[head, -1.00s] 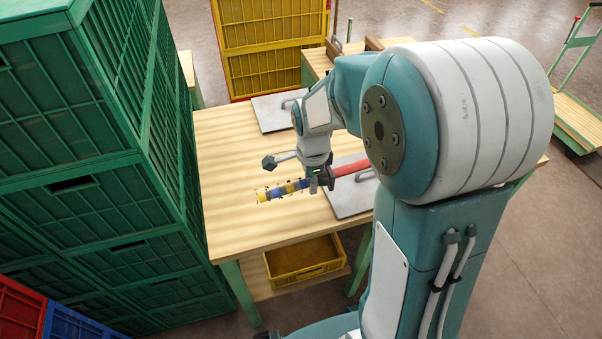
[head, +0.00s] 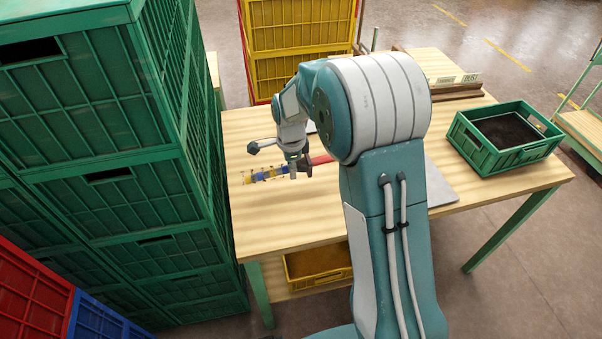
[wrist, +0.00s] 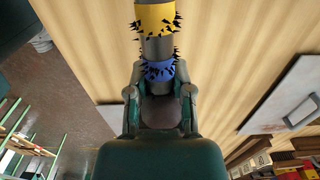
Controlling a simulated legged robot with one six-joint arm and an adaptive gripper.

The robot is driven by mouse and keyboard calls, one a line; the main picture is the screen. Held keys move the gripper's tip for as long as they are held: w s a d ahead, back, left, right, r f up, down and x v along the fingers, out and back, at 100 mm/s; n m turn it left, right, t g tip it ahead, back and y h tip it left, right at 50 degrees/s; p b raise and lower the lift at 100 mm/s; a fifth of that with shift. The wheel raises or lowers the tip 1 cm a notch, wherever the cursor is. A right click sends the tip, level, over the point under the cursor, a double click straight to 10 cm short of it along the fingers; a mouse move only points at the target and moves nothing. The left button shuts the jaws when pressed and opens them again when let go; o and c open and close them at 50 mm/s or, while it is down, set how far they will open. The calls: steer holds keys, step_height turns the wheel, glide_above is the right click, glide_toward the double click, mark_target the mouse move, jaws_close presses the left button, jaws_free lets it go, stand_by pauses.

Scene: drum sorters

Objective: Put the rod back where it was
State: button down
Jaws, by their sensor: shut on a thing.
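The rod (head: 268,174) has yellow and blue bands with small black spikes, and a red section shows on the far side of the gripper. My gripper (head: 301,167) is shut on it over the left part of the wooden table (head: 300,225). In the head view the rod lies sideways, its banded end to the left. In the wrist view the rod (wrist: 155,47) runs up from between the fingers of my gripper (wrist: 159,95), with its yellow and blue bands beyond them. I cannot tell whether it touches the table. My arm hides part of the table.
A green tray (head: 483,160) with dark contents stands on the table's right. A metal plate (head: 441,186) lies partly behind my arm. Wooden blocks with labels (head: 456,79) sit at the back. Tall green crates (head: 100,205) stand close on the left. A yellow bin (head: 318,276) is below the tabletop.

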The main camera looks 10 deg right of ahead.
mark_target(294, 192)
steer(key=shift+d+f, duration=0.4)
steer(key=shift+d, duration=0.05)
steer(key=f, duration=0.2)
steer(key=a+f, duration=0.1)
steer(key=f, duration=0.1)
steer(key=shift+f, duration=0.4)
steer(key=shift+d+f, duration=0.35)
steer(key=shift+f, duration=0.25)
steer(key=shift+a, duration=0.2)
steer(key=shift+d+f, duration=0.1)
steer(key=shift+f, duration=0.55)
steer(key=shift+c, duration=2.2)
jaws_free()
